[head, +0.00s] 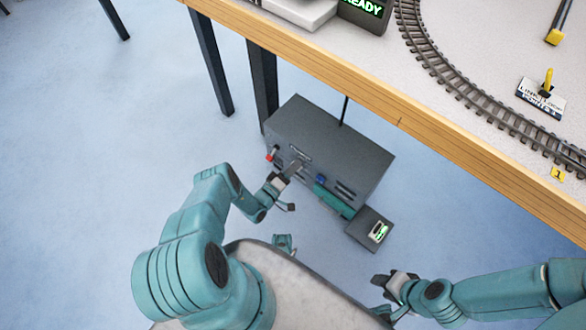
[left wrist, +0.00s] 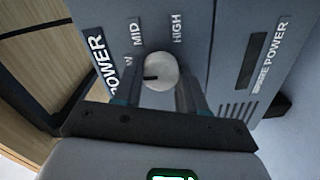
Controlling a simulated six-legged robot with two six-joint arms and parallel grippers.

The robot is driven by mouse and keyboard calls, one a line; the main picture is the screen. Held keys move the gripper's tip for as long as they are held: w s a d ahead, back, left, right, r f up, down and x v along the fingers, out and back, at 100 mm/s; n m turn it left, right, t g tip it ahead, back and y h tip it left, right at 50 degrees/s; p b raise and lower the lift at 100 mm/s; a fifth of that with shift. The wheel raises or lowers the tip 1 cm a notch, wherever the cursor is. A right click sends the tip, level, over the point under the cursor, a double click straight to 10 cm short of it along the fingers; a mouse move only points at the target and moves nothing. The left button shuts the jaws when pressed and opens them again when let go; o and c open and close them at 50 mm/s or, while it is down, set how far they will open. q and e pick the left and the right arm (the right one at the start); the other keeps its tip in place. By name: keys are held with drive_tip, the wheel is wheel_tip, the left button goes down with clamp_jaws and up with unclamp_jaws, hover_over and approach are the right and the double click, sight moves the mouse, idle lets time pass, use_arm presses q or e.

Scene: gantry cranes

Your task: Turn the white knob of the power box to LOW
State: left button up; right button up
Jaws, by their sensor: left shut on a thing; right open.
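The grey power box (head: 335,150) stands on the floor under the table. In the left wrist view, its white round knob (left wrist: 162,70) sits between my left gripper's (left wrist: 158,88) two fingers, which are shut on it. The knob's dark mark is on its left side. The MID and HIGH labels lie beyond the knob; a label ending in W is partly hidden by the left finger. In the head view my left gripper (head: 290,172) is at the box's front and hides the knob. My right gripper (head: 386,284) is open and empty, low in the view.
The table's wooden edge (head: 400,122) overhangs the box, with table legs (head: 262,85) beside it. A red-tipped part (head: 270,155) and a blue part (head: 321,180) stick out of the box front. A small unit with a green display (head: 378,232) is beside it. The floor at left is clear.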

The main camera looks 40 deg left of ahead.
use_arm(q)
drive_tip(key=shift+a+n, duration=0.1)
drive_tip(key=shift+n, duration=0.3)
drive_tip(key=o, duration=1.1)
drive_tip(key=shift+c, duration=0.2)
